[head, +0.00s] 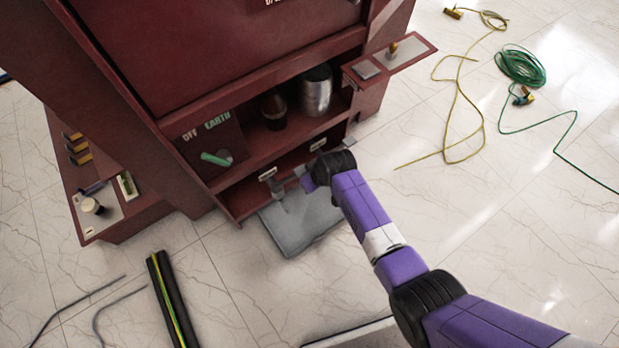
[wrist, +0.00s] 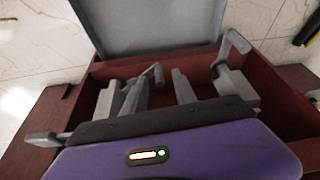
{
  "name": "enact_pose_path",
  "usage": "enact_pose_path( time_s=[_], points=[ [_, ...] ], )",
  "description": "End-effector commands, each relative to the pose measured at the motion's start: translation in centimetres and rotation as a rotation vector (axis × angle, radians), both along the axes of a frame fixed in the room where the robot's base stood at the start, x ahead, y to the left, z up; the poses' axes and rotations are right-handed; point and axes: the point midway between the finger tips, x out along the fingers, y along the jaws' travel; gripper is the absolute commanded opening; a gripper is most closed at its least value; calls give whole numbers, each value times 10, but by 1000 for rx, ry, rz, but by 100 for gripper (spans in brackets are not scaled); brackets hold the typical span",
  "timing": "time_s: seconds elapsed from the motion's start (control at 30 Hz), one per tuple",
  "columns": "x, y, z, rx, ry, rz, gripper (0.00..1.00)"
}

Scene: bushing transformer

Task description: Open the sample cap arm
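In the wrist view, my gripper (wrist: 161,86) has its two grey tapered fingers apart, with nothing seen held between them. It reaches into an open dark-red compartment (wrist: 283,103). A grey cranked arm with a knobbed end (wrist: 235,42) stands at the right side of the compartment. A second grey knobbed lever (wrist: 155,74) shows close to the fingers, partly behind the left one. I cannot tell which of these is the sample cap arm. In the head view, my gripper (head: 296,182) is low at the cabinet's front, its fingers small and unclear.
A grey flap (head: 296,226) lies lowered in front of the compartment; it also shows in the wrist view (wrist: 150,25). The dark-red cabinet (head: 215,50) rises above, with a shelf holding a metal canister (head: 316,90). Coiled green cable (head: 521,66) lies at right.

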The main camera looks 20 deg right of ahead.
Motion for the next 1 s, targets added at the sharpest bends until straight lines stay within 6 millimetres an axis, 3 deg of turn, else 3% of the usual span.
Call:
enact_pose_path(
  time_s=[0.2, 0.4, 1.0],
  points=[
    [-13, -6, 38, 0, 0, -1, 34],
    [-22, -10, 60, 0, 0, -1, 34],
    [-25, -11, 65, 0, 1, 0, 34]
  ],
)
